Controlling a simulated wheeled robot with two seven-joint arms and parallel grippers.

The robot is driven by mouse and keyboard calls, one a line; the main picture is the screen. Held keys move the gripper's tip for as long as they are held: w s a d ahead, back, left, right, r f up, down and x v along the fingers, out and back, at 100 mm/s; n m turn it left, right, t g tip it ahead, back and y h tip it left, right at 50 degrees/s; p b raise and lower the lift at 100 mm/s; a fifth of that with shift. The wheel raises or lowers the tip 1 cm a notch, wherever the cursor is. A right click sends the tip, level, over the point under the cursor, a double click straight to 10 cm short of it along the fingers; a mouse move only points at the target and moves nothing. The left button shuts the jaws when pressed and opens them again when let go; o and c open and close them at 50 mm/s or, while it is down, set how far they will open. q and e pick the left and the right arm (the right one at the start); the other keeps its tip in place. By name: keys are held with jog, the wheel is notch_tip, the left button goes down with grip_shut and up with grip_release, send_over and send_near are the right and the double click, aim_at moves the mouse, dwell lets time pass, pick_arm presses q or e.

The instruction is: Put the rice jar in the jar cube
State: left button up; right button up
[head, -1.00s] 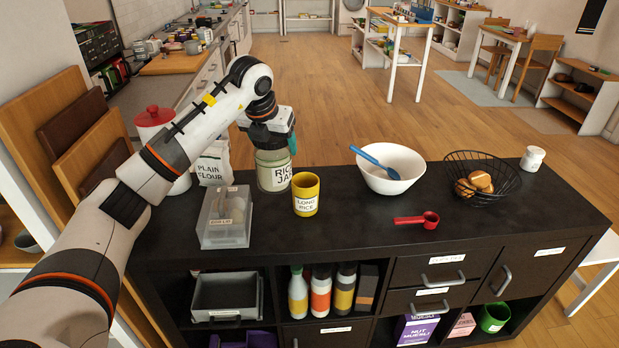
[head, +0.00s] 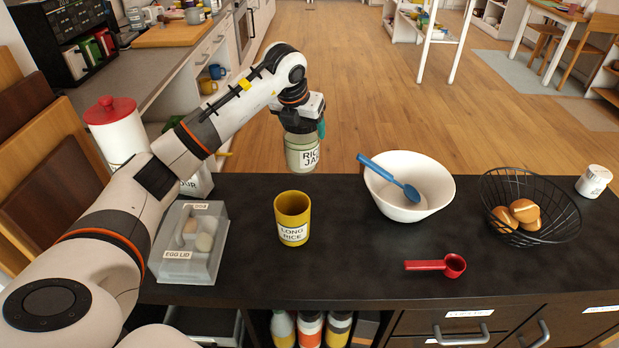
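The rice jar (head: 303,155), a pale jar labelled "RICE JAR", hangs upright from my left gripper (head: 301,133). My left gripper is shut on its top, and the fingers are mostly hidden. The jar is above or just beyond the far edge of the dark shelf unit (head: 340,270), behind the yellow "LONG RICE" cup (head: 292,218). The front cubes of the unit show only their tops at the bottom of the view, and no cube label for jars can be read. My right gripper is not in view.
An egg box (head: 190,245) stands left of the yellow cup. A white bowl with a blue spoon (head: 408,208), a red scoop (head: 435,265), a wire basket of bread rolls (head: 560,210) and a small white jar (head: 594,181) stand to the right. The counter's front middle is clear.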

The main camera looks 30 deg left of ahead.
aim_at(295, 137)
pick_arm(q)
notch_tip(295, 137, down, 4)
jog(key=shift+s+f, duration=0.1)
jog(key=shift+f, duration=0.15)
jog(key=shift+f+p, duration=0.35)
jog(key=shift+f, duration=2.1)
jog(key=o, duration=2)
jog(key=shift+f, duration=0.1)
jog(key=v, duration=1.2)
jog(key=shift+b, duration=0.3)
